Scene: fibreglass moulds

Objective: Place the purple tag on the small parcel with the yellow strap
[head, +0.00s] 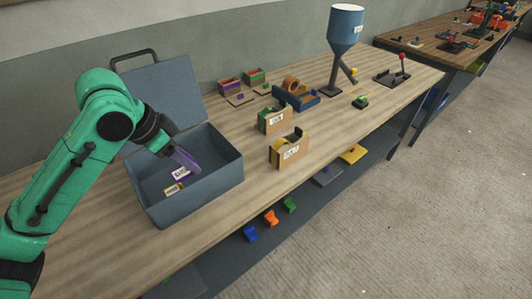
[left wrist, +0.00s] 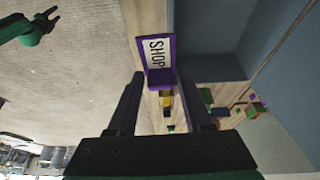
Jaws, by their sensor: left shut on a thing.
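My left gripper (head: 172,150) is shut on the purple tag (head: 185,161), inside or just over the open blue-grey box. The left wrist view shows the tag (left wrist: 156,62) at the fingertips, its white face reading "SHOP". The small parcel with the yellow strap (head: 288,152) stands on the bench to the right of the box, apart from the gripper, with a white label on its front. A similar parcel with a green strap (head: 274,121) stands behind it. A green arm part (left wrist: 35,28) shows in the left wrist view, probably my right arm; its jaw state is unclear.
The blue-grey box (head: 208,190) has its lid raised at the back and a yellowish tag (head: 174,189) inside. A blue tray with tape rolls (head: 298,98), small crates (head: 230,86) and a blue hopper (head: 345,28) stand farther back. Bench between box and parcels is clear.

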